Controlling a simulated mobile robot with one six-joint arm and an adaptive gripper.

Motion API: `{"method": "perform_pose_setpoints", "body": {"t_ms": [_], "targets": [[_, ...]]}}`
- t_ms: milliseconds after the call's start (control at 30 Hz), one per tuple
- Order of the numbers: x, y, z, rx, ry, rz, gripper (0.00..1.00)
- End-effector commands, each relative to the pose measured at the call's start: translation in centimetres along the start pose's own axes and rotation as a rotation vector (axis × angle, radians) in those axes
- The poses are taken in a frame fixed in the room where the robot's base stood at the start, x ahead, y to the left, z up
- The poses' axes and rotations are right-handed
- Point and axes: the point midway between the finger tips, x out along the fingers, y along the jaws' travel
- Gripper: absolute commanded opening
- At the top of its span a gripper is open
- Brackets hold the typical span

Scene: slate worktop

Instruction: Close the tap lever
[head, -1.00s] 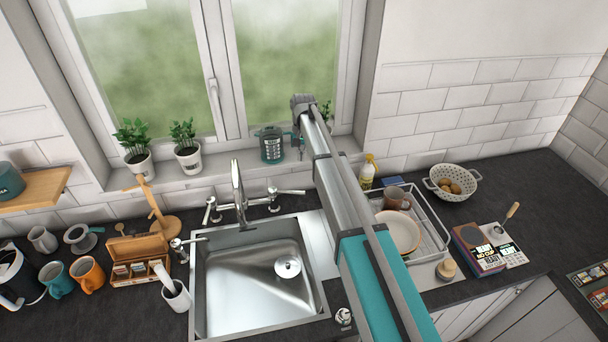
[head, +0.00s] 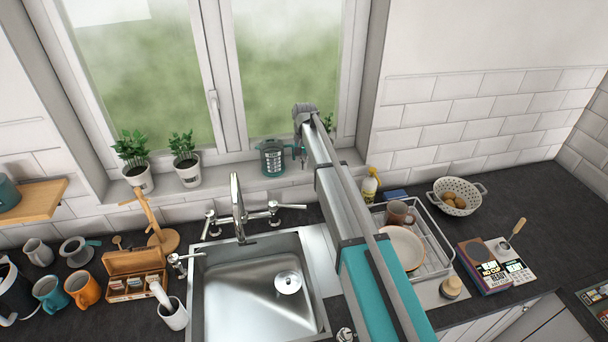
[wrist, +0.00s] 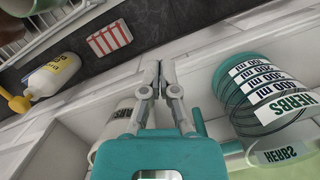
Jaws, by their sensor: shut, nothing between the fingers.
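The chrome tap (head: 237,207) stands behind the sink, its spout reaching over the basin. It has a lever on its left (head: 211,223) and another on its right (head: 288,206), which points out to the right. My gripper (head: 301,150) is up by the window sill, behind and above the right lever and apart from it. In the wrist view my gripper (wrist: 158,75) has its fingers together with nothing between them. The tap and its levers are outside the wrist view.
A teal herb jar (head: 272,158) stands on the sill just left of my gripper; the wrist view shows it close on the right (wrist: 275,95). A yellow-topped bottle (head: 370,185) and dish rack (head: 447,250) stand right of the sink (head: 210,300). Two potted plants (head: 187,170) stand farther left.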

Motion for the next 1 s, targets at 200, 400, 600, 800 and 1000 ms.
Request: {"method": "perform_pose_setpoints", "body": {"t_ms": [200,400,600,800,1000], "targets": [[1.5,0.1,-0.1,0.001,0.000,0.000,0.00],[3.0,0.1,-0.1,0.001,0.000,0.000,0.00],[4.5,0.1,-0.1,0.001,0.000,0.000,0.00],[6.1,0.1,-0.1,0.002,0.000,0.000,0.00],[7.6,0.2,-0.1,0.002,0.000,-0.001,0.00]]}}
